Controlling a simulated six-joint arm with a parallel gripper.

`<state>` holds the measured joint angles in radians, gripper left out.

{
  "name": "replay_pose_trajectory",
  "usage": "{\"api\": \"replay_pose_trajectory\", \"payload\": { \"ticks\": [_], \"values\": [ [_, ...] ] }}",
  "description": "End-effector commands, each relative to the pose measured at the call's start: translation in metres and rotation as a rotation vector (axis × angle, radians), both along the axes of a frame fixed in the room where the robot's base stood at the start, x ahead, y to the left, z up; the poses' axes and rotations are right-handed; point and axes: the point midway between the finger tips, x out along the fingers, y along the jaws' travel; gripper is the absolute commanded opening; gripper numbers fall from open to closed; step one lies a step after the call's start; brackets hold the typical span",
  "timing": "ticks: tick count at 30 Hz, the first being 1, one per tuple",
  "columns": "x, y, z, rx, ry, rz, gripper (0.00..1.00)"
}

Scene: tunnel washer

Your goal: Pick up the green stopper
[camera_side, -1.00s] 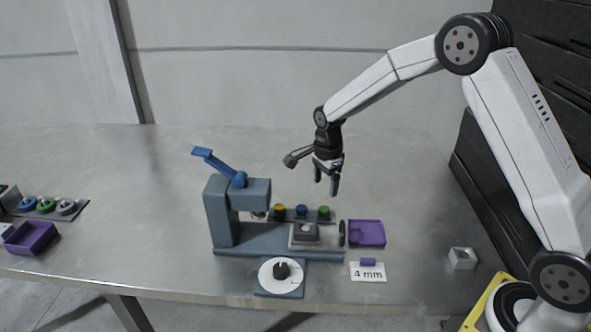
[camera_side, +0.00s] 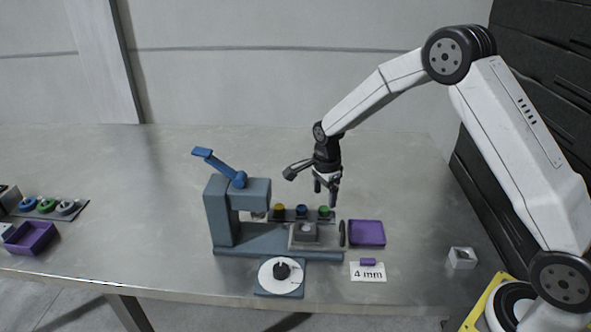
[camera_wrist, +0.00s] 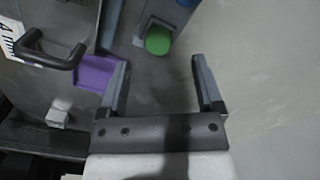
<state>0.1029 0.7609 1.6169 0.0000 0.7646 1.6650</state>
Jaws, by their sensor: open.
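The green stopper (camera_side: 324,211) stands at the right end of a short row of stoppers behind the blue-grey press. In the wrist view the green stopper (camera_wrist: 158,40) shows as a round green top, ahead of the fingertips and between their lines. My gripper (camera_side: 326,198) is just above the green stopper in the side view, pointing down. In the wrist view my gripper (camera_wrist: 158,62) has its two fingers wide apart with nothing between them. The fingers do not appear to touch the stopper.
A yellow stopper (camera_side: 279,210) and a blue stopper (camera_side: 301,210) stand left of the green one. The press (camera_side: 222,215) with its raised blue lever is close by. A purple tray (camera_side: 381,233), a "4 mm" card (camera_side: 368,273) and a pale block (camera_side: 462,257) lie rightward.

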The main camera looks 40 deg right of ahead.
Motion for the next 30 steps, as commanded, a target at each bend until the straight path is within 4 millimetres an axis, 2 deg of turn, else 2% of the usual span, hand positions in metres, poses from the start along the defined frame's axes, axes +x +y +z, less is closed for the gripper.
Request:
{"api": "replay_pose_trajectory", "payload": {
  "ticks": [6, 12, 28, 29, 30],
  "values": [
    [-0.003, 0.0, -0.026, 0.0, 0.002, 0.0, 0.84],
    [-0.002, 0.0, -0.041, 0.0, -0.001, 0.0, 0.84],
    [-0.002, 0.0, -0.042, 0.0, -0.002, 0.0, 0.84],
    [-0.002, 0.0, -0.042, 0.0, -0.002, 0.0, 0.78],
    [-0.002, 0.0, -0.042, 0.0, -0.002, 0.0, 0.65]
  ]
}}
